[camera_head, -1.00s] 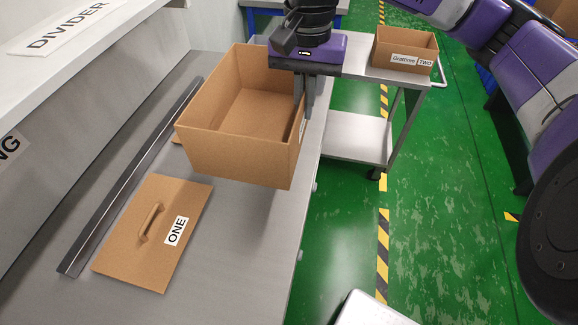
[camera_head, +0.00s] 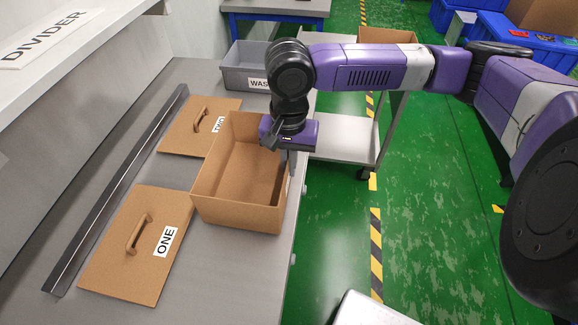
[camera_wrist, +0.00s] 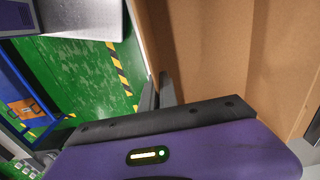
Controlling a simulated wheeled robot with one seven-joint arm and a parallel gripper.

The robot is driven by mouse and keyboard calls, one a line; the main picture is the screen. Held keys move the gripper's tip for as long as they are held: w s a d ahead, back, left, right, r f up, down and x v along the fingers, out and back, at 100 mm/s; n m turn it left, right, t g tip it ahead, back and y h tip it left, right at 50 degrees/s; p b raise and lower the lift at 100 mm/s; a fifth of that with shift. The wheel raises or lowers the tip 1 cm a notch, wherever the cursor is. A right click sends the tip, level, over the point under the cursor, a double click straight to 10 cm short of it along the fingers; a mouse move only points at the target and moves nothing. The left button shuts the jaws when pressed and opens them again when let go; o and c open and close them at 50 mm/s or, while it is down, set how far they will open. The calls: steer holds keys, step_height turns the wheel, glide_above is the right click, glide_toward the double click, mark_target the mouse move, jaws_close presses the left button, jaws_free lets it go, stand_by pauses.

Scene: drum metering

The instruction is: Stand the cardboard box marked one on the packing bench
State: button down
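The open cardboard box (camera_head: 235,215) is at the right edge of the packing bench (camera_head: 215,285), upright and empty. I cannot tell whether its base touches the bench, and no marking on it shows now. My gripper (camera_head: 291,163) is shut on the top of the box's right wall, one finger either side. In the wrist view the box wall (camera_wrist: 215,50) runs up from between my fingertips (camera_wrist: 158,92). A flat cardboard lid marked ONE (camera_head: 120,255) with a handle lies on the bench at the near left.
A grey waste bin (camera_head: 240,75) stands at the bench's far end. A dark metal strip (camera_head: 120,185) lies along the left. A cart (camera_head: 345,140) with another cardboard box (camera_head: 385,36) stands beyond my arm.

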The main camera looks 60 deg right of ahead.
steer(key=shift+f, duration=0.6)
steer(key=c, duration=1.6)
jaws_free()
steer(key=shift+c, duration=0.2)
steer(key=shift+r, duration=0.2)
